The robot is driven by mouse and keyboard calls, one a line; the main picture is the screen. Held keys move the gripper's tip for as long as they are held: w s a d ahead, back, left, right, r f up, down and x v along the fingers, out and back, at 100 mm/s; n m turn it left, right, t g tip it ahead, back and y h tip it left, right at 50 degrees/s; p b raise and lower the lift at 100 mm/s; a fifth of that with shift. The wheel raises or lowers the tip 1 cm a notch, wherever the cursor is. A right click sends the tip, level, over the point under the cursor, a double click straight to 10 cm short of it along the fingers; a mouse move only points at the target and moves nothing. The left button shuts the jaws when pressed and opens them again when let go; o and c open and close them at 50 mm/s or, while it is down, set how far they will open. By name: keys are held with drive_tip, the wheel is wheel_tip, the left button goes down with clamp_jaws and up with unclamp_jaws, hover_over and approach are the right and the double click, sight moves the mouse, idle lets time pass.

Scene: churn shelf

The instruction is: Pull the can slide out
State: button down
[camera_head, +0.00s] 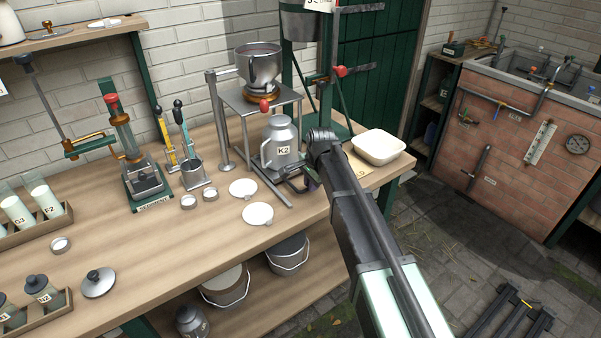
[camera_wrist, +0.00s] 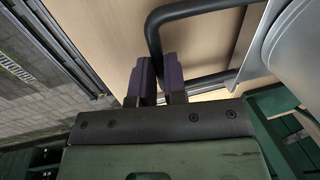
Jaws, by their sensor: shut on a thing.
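The can (camera_head: 281,145) is grey metal, labelled K2, and stands upright at the front of the metal stand in the head view. The can slide's runners (camera_head: 268,187) show low at the can's side, on the bench. Its dark, bent bar handle (camera_wrist: 152,36) shows in the wrist view. My gripper (camera_wrist: 160,75) is shut on this handle, with the bar between its two purple fingers. In the head view my gripper (camera_head: 308,184) is just right of the can, partly hidden by my arm. A grey rounded surface, likely the can (camera_wrist: 292,60), fills the wrist view's right side.
A funnel pot (camera_head: 259,63) sits on the stand above and behind the can. A white basin (camera_head: 379,147) is close on the right. Two white discs (camera_head: 257,214) lie at the front left. Open floor (camera_head: 445,235) lies beyond the bench's right edge.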

drive_tip(key=s+d, duration=0.6)
drive_tip(key=s, duration=0.1)
drive_tip(key=shift+s, duration=0.4)
drive_tip(key=c, duration=1.2)
unclamp_jaws()
drive_tip(key=shift+o, duration=0.2)
wheel_tip(320, 180, up, 11)
drive_tip(key=s+d+p, duration=0.1)
drive_tip(key=p, duration=0.9)
drive_tip(key=shift+s+f+p, duration=0.15)
drive_tip(key=shift+s+p, duration=0.1)
drive_tip(key=shift+p, duration=0.1)
